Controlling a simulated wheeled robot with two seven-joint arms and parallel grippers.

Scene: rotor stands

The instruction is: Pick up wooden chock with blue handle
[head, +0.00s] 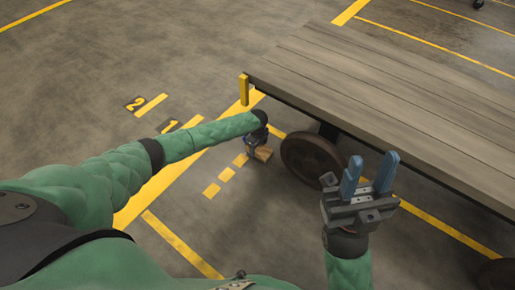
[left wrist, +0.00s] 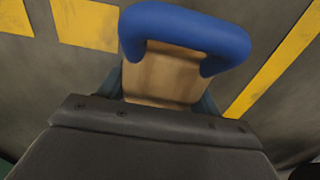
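The wooden chock (head: 263,154) is small in the head view, low near the floor and just left of the cart wheel. In the left wrist view its light wood block (left wrist: 168,78) fills the middle, with the thick blue handle (left wrist: 185,22) arching above it. My left gripper (head: 256,142) points down at the chock, mostly hidden by its arm. In the left wrist view its blue-grey fingers flank the wood closely on both sides; whether they press on it cannot be told. My right gripper (head: 369,174) is open and empty, its blue fingers pointing up.
Yellow lines and dashes mark the grey floor, which is clear at the upper left.

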